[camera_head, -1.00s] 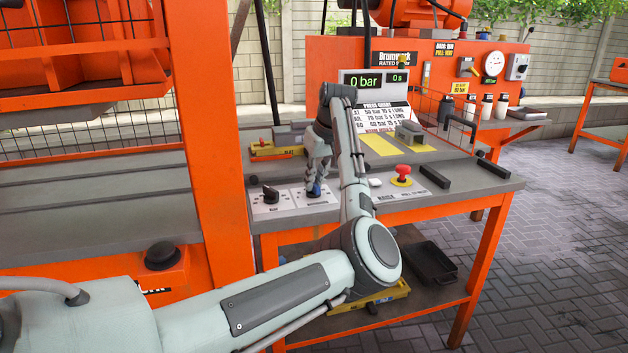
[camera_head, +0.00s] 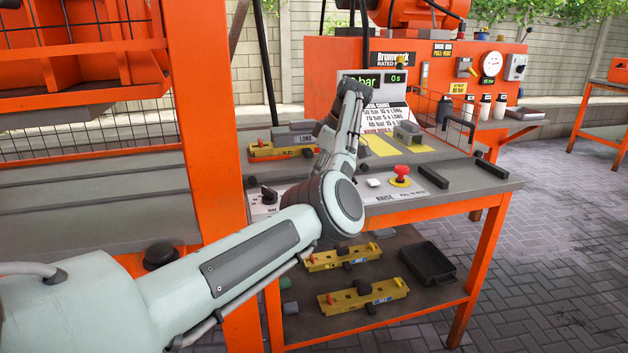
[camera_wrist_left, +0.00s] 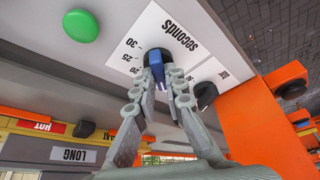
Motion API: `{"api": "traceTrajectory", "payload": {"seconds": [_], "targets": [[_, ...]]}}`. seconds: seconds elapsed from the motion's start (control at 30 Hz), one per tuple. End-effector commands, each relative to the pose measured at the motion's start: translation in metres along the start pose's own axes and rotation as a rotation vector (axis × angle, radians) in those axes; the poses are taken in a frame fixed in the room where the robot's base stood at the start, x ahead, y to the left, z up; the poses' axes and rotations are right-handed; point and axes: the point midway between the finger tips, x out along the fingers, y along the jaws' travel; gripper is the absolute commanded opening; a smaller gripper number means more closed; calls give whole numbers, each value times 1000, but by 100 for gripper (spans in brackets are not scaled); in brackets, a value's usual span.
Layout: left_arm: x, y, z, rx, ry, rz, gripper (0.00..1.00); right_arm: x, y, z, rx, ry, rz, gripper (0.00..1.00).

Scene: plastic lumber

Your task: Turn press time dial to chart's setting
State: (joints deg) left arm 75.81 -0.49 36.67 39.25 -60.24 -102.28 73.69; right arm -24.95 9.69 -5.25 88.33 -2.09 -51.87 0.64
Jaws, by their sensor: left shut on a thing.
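The press time dial (camera_wrist_left: 153,59), labelled seconds, has a black base and a blue grip. Its plate (camera_wrist_left: 190,38) shows numbers including 20, 25 and 30. My left gripper (camera_wrist_left: 158,76) is shut on the blue grip, one finger on each side. In the head view my arm hides the dial and the gripper. My right gripper is not in view.
A black-knobbed dial (camera_wrist_left: 206,95) sits beside the seconds dial. A green button (camera_wrist_left: 80,25) is nearby. On the bench are a red mushroom button (camera_head: 402,172) and black handles (camera_head: 433,177). The lower shelf holds yellow fixtures (camera_head: 363,296) and a black tray (camera_head: 428,264).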

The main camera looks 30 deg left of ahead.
Motion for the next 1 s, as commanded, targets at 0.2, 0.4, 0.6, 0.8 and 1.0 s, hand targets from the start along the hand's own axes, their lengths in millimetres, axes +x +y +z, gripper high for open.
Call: {"api": "traceTrajectory", "payload": {"seconds": [0.2,0.4,0.6,0.8,1.0], "targets": [[0,0,0,-16,-2,-8,0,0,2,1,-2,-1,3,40],[0,0,0,-17,-3,-8,0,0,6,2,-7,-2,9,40],[0,0,0,-16,-3,-8,23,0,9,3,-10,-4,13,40],[0,0,0,-16,-2,-7,32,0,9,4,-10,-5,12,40],[-3,0,0,-16,-1,-6,32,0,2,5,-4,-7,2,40]]}}
